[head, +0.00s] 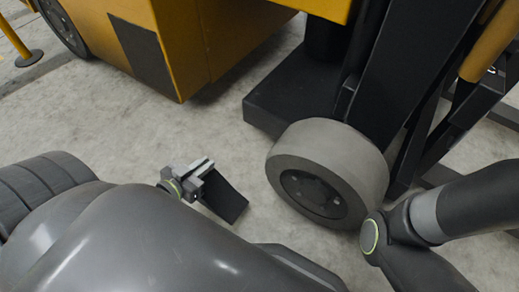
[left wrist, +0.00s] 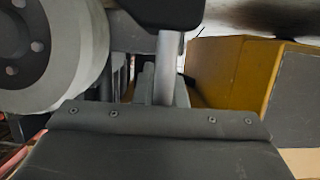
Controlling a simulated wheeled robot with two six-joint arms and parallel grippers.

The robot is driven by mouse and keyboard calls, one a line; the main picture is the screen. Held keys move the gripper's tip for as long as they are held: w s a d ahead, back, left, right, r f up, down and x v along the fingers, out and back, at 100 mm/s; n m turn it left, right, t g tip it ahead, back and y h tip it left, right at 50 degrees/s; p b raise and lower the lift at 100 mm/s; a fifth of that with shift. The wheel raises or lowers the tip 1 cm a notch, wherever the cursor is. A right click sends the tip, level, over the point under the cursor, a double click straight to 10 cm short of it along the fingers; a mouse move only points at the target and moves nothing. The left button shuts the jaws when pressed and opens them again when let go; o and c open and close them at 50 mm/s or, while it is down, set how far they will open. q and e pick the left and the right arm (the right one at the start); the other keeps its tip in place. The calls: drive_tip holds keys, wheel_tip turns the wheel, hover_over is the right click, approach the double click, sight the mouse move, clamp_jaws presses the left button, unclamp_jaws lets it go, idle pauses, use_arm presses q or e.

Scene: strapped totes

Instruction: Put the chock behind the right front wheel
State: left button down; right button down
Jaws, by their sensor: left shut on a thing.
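The chock (head: 226,201) is a dark wedge, left of the grey front wheel (head: 338,165) in the head view. Bare floor shows between them, so chock and wheel are apart. My left gripper (head: 198,181) is shut on the chock, at its upper left end. I cannot tell whether the chock touches the floor. The wheel has a dark hub and also shows at the upper left of the left wrist view (left wrist: 82,55). My right arm comes in at the right, with a joint overlapping the wheel's lower right edge; its gripper is out of view.
The yellow truck body (head: 205,40) stands behind, with the black mast (head: 405,75) beside the wheel. A yellow post (head: 15,38) stands at the far left. Concrete floor (head: 130,120) is clear around the chock.

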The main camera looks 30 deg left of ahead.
use_arm(q)
drive_tip(key=r+b+x, duration=0.1)
drive_tip(key=x, duration=0.8)
drive_tip(key=r+b+x, duration=0.1)
drive_tip(key=b+x, duration=0.1)
drive_tip(key=x, duration=0.8)
drive_tip(key=shift+w+r, duration=0.3)
drive_tip(key=shift+w, duration=0.25)
drive_tip(key=shift+f+b, duration=0.1)
drive_tip(key=shift+b, duration=0.25)
wheel_tip(320, 180, down, 4)
drive_tip(key=b, duration=0.4)
drive_tip(key=shift+w+r, duration=0.2)
drive_tip(key=shift+r, duration=0.05)
